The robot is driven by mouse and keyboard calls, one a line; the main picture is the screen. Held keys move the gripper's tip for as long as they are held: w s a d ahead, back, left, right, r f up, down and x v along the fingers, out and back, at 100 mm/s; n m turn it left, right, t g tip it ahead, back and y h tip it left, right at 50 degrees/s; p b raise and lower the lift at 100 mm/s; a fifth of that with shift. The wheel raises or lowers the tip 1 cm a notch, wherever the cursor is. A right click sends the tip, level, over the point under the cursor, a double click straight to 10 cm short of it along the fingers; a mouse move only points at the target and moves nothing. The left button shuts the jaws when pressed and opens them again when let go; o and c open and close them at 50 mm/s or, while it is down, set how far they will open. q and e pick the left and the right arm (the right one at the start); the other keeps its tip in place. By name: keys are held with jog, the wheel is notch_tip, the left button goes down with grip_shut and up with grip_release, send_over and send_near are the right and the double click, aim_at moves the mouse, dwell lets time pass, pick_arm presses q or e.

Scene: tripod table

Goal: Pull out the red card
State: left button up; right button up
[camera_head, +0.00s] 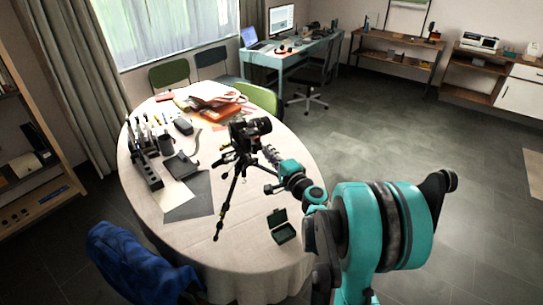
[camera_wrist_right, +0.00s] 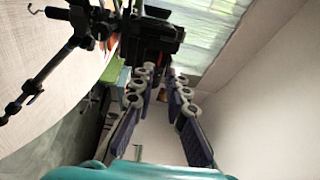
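A black camera (camera_head: 250,130) sits on a black tripod (camera_head: 236,185) that stands on the round table. In the right wrist view the dark camera (camera_wrist_right: 152,38) is at the top middle, beyond the fingertips. My right gripper (camera_head: 268,171) is beside the camera, on its right and slightly below it. In the right wrist view its two fingers (camera_wrist_right: 162,76) are spread with an empty gap between them. I cannot make out a red card on the camera in either view. My left gripper is not in view.
The round table (camera_head: 290,150) has a white cloth. A small open dark green case (camera_head: 281,227) lies near its right front edge. Red and orange folders (camera_head: 215,95) lie at the back, and lenses and tools (camera_head: 150,160) at the left. A blue-draped chair (camera_head: 140,262) stands at front left.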

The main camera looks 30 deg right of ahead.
aim_at(256, 139)
jog(key=shift+w+d, duration=0.1)
jog(key=shift+w, duration=3.1)
grip_shut()
jog(key=shift+s, duration=0.7)
jog(key=shift+s+b, duration=0.35)
jog(key=shift+s, duration=2.05)
